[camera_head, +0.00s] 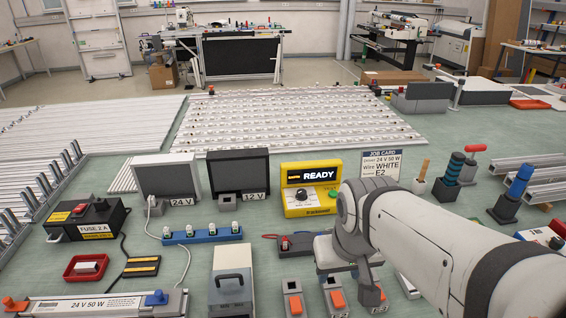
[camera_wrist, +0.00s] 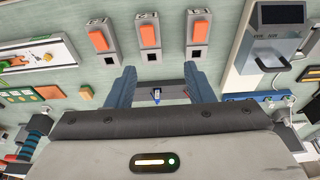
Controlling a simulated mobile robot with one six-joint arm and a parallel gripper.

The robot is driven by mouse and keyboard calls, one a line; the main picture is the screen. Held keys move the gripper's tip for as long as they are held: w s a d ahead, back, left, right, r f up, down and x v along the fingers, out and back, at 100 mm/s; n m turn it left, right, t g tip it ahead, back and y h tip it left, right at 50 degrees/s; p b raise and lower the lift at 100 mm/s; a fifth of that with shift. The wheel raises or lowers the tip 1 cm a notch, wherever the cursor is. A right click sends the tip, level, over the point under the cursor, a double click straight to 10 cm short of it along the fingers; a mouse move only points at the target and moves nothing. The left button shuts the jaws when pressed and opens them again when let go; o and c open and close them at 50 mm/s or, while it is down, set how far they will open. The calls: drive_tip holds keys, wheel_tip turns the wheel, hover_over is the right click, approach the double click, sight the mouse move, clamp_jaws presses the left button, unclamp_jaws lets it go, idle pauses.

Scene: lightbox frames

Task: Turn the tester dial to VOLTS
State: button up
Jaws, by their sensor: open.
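The tester (camera_head: 311,176) is a yellow box on the bench in the head view, with a dark screen reading READY. Its round dial (camera_head: 301,195) is on the front face below the screen; the dial's labels are too small to read. I cannot make out the tester in the wrist view. My gripper (camera_wrist: 160,88) shows two blue-grey fingers spread apart with nothing held between them. In the head view my arm comes in from the right, and its wrist is in front and to the right of the tester, apart from the dial.
Orange rocker switches (camera_wrist: 147,37) stand in a row near the gripper. A 12 V box (camera_head: 238,171) stands left of the tester. A job card (camera_head: 380,165) stands to its right. A blue terminal strip (camera_head: 202,236) and a grey handled box (camera_head: 231,279) lie front left.

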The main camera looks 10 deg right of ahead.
drive_tip(key=shift+n+g, duration=0.3)
drive_tip(key=shift+n, duration=0.5)
drive_tip(key=w+r, duration=0.1)
drive_tip(key=w, duration=0.1)
drive_tip(key=w+r+p, duration=0.1)
drive_tip(key=w, duration=0.2)
drive_tip(key=w+r, duration=0.2)
drive_tip(key=w, duration=0.1)
drive_tip(key=shift+w+d+p, duration=0.1)
drive_tip(key=shift+d+p, duration=0.25)
drive_tip(key=shift+p, duration=0.05)
drive_tip(key=n+g+p, duration=0.2)
drive_tip(key=n+p, duration=0.4)
hover_over(302, 191)
wheel_tip(302, 191, down, 8)
drive_tip(key=shift+a+r, duration=0.1)
drive_tip(key=shift+r, duration=0.1)
drive_tip(key=shift+f+n, duration=0.3)
drive_tip(key=shift+f, duration=0.05)
wheel_tip(302, 191, down, 7)
drive_tip(key=shift+f+p, duration=0.2)
drive_tip(key=shift+p, duration=0.45)
drive_tip(key=shift+c, duration=0.3)
